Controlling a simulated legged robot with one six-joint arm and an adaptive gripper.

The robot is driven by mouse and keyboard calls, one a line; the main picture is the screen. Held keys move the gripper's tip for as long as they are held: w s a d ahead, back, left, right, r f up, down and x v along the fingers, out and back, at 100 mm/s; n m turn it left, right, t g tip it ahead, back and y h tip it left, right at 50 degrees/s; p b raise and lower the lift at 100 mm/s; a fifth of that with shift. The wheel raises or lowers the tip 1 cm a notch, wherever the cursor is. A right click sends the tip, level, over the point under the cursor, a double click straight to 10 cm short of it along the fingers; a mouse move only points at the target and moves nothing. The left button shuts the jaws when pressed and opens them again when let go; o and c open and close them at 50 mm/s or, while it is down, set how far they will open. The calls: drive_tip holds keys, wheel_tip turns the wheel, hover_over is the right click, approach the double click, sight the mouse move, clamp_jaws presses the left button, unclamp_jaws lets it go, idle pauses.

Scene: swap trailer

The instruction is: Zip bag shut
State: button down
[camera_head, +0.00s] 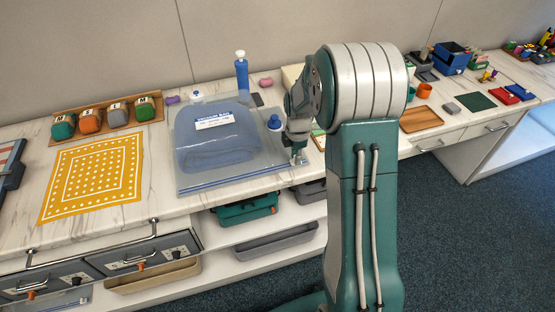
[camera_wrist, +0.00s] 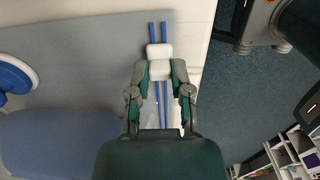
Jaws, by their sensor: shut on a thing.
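A clear vacuum bag (camera_head: 245,172) with a white label lies flat on the counter, a folded blue-grey item inside it. A blue zip track (camera_wrist: 158,30) runs along its front edge. My gripper (camera_head: 298,159) is at the bag's front right corner. In the wrist view my gripper (camera_wrist: 160,72) is shut on a white slider (camera_wrist: 160,51) that sits on the blue track. Two blue lines show beyond the slider and more thin lines between my fingers. Whether the track is sealed on either side is too small to tell.
A blue-capped valve (camera_head: 274,122) sits on the bag. A blue hand pump (camera_head: 241,75) stands behind it. A yellow dotted cloth (camera_head: 95,178) lies left, with a tray of colored pouches (camera_head: 90,119) behind. The counter's front edge is close to the bag; drawers and bins are below.

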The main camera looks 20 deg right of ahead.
drive_tip(key=shift+d, duration=0.6)
drive_tip(key=c, duration=0.5)
unclamp_jaws()
drive_tip(key=shift+d, duration=0.1)
drive_tip(key=shift+r, duration=0.1)
wheel_tip(320, 180, up, 12)
drive_tip(key=shift+w+f, duration=0.1)
drive_tip(key=shift+f, duration=0.05)
